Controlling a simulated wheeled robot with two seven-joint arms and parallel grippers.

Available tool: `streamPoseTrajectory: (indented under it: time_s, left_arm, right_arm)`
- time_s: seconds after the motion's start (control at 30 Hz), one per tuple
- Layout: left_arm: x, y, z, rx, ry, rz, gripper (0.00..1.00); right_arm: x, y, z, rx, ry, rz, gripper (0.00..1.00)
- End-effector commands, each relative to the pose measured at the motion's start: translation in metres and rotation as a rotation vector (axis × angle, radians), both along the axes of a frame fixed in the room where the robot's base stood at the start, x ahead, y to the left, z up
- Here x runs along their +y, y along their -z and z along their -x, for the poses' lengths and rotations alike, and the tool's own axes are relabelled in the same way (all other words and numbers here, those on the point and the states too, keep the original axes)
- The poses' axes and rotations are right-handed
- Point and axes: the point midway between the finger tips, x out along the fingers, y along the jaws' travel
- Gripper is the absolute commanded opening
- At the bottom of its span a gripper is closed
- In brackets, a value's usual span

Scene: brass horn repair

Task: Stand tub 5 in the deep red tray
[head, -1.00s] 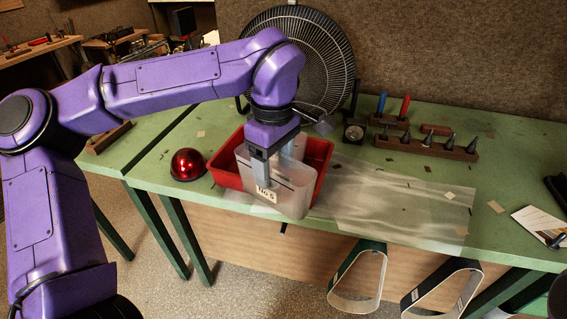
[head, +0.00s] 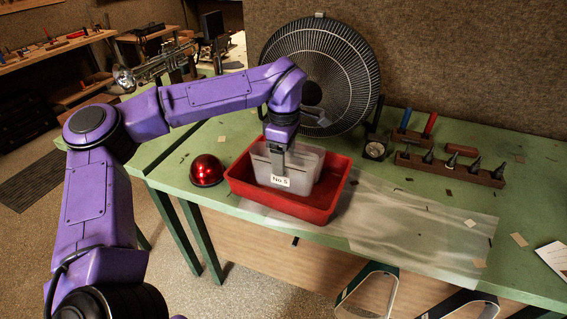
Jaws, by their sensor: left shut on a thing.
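Tub 5 is a translucent whitish tub (head: 306,172) with a label reading "No 5" on its front. It is upright, inside the outline of the deep red tray (head: 310,208) on the green bench. My right gripper is not in view.
A shiny red dome (head: 207,170) stands just left of the tray. A large black fan (head: 318,75) is behind it. A small gauge (head: 375,149) and a wooden rack of pointed tools (head: 450,169) stand to the right. A clear sheet (head: 420,235) covers the bench front.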

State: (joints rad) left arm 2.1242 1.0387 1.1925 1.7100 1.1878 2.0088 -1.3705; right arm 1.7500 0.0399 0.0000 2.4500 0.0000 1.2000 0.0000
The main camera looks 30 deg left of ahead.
Motion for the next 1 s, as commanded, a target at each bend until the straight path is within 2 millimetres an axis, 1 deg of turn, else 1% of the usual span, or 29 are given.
streamPoseTrajectory:
  time_s: [0.03,0.2,0.3,0.4,0.63,0.77,0.8,0.83,0.87,1.0]
  left_arm:
    - [0.003,0.005,-0.004,0.002,-0.002,0.0,0.2]
    - [0.012,0.021,-0.014,0.002,-0.001,0.0,0.2]
    - [0.011,0.041,-0.014,0.003,0.002,0.0,0.2]
    - [0.011,0.05,-0.014,0.0,0.002,0.0,0.2]
    - [0.011,0.051,-0.014,-0.001,0.001,0.001,0.2]
    - [0.011,0.055,-0.014,-0.001,0.001,0.0,0.2]
    - [0.011,0.055,-0.014,0.0,0.001,0.0,0.78]
    - [0.011,0.054,-0.013,0.0,0.001,0.0,0.88]
    - [0.011,0.054,-0.014,0.0,0.001,0.0,0.91]
    - [0.011,0.054,-0.014,0.0,0.001,0.0,0.91]
  right_arm:
    - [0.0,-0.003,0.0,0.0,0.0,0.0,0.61]
    - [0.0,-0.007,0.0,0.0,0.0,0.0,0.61]
    - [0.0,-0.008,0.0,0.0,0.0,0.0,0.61]
    - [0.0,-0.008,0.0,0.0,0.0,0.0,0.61]
    - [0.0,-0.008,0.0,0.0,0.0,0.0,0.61]
    - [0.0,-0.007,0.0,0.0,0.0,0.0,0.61]
    - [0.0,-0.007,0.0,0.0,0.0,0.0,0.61]
    - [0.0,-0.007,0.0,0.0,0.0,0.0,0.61]
    - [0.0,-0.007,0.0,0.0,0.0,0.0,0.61]
    - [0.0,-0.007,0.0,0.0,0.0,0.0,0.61]
